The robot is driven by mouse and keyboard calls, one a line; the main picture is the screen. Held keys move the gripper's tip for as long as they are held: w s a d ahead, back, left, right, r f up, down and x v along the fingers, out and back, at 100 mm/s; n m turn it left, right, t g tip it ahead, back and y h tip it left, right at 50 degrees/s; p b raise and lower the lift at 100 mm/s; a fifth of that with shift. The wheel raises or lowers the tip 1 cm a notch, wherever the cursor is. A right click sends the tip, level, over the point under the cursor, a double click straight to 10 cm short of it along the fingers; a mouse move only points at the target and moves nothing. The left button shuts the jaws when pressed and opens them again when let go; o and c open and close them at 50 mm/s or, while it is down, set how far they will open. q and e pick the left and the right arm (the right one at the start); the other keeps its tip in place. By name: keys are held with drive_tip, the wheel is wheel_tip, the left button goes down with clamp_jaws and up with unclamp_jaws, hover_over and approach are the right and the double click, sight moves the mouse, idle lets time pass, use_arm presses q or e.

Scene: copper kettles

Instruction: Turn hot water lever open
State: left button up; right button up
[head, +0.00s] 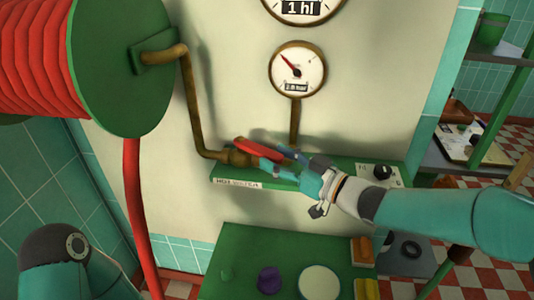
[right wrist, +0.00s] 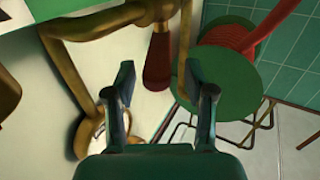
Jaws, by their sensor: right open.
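The hot water lever has a red handle (head: 255,149) on a brass valve and pipe (head: 237,157), above a green ledge with a "HOT WATER" label (head: 238,183). My right gripper (head: 268,156) is at the handle's right end, partly covering the valve area. In the right wrist view the red handle (right wrist: 157,62) appears between the two spread fingers (right wrist: 159,75), with a gap on either side; contact cannot be told. My right gripper is open. My left gripper is out of view; only a part of my left arm shows at the lower left.
A red hose reel (head: 40,60) with a green disc hangs at upper left, its red hose (head: 135,210) running down. A round gauge (head: 297,70) is on the wall above the lever. A green table (head: 240,240) with small items stands below. A shelf (head: 465,155) is at right.

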drive_tip(key=v, duration=0.8)
drive_tip(key=shift+s+d, duration=0.25)
drive_tip(key=shift+d, duration=0.1)
drive_tip(key=shift+c, duration=0.2)
